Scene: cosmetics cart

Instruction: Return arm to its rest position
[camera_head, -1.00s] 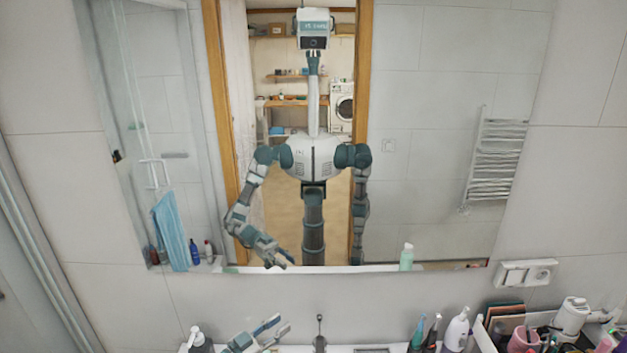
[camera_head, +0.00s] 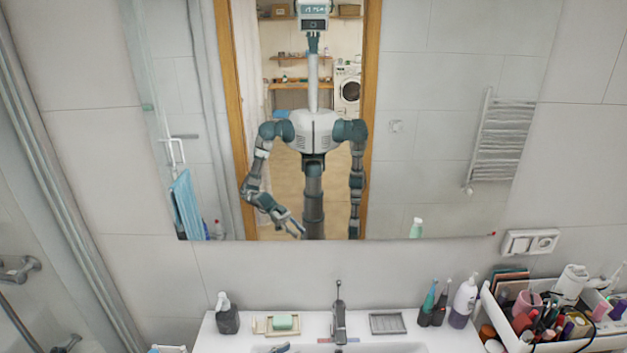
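The mirror (camera_head: 430,150) reflects my body. In it my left arm is bent at the elbow, with the forearm slanting down and inward. The reflected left gripper fingers look spread, with nothing between them. My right arm hangs straight down in the reflection. Its gripper does not show directly, and the mirror's lower edge cuts off its reflection.
On the sink ledge stand a dark soap dispenser (camera_head: 227,318), a soap dish (camera_head: 262,327) with green soap (camera_head: 283,322), a faucet (camera_head: 339,318), a grey tray (camera_head: 387,323) and bottles (camera_head: 463,303). A white organizer (camera_head: 497,318) full of cosmetics stands at the right.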

